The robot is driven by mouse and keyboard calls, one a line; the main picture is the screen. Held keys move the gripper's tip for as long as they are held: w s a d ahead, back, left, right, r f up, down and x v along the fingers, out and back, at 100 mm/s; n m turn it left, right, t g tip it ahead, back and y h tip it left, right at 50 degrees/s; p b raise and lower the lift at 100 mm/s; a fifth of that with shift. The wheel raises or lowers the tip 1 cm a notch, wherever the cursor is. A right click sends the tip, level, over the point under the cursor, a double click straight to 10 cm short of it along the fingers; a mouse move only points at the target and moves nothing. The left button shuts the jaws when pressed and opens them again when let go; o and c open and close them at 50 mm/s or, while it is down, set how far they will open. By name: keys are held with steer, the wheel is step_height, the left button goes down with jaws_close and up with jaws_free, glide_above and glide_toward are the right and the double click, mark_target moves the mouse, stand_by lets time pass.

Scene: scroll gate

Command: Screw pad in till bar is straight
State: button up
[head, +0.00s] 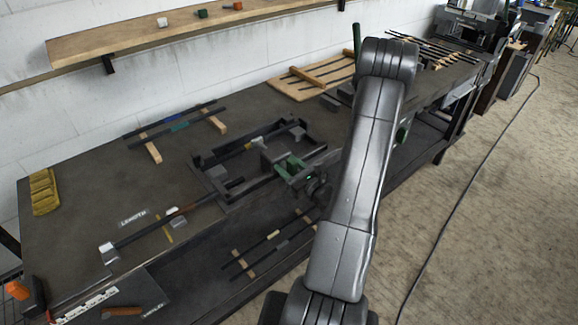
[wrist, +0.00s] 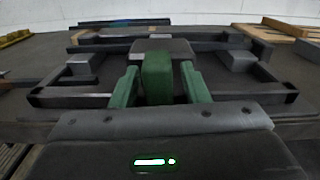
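A dark press frame (head: 222,187) lies on the workbench; it also shows in the wrist view (wrist: 75,99). A long dark bar (wrist: 110,45) crosses its far side behind two grey blocks (wrist: 80,64) (wrist: 243,61); its straightness cannot be judged. A grey pad-like piece (wrist: 163,47) sits at the middle, in front of the bar; any contact is hidden. A green block (wrist: 157,78) stands just in front of that piece. My gripper (head: 289,165) has green fingers either side of the block, with narrow gaps visible in the wrist view (wrist: 159,72). The screw is not distinguishable.
Other bars (head: 175,122) lie on wooden strips behind. A wooden rack (head: 310,78) is farther back. A wall shelf (head: 110,40) runs above the bench. Bare bench (head: 90,165) shows at left.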

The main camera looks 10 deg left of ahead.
jaws_close()
steer(key=shift+f+b, duration=0.1)
steer(key=shift+b, duration=0.25)
steer(key=shift+m, duration=0.5)
steer(key=shift+o, duration=0.4)
jaws_free()
steer(key=shift+d, duration=0.1)
steer(key=b+v, duration=0.3)
steer(key=v, duration=1)
steer(key=shift+s+d+b, duration=0.2)
steer(key=shift+d+b, duration=0.05)
steer(key=shift+b, duration=0.1)
steer(key=shift+a, duration=0.1)
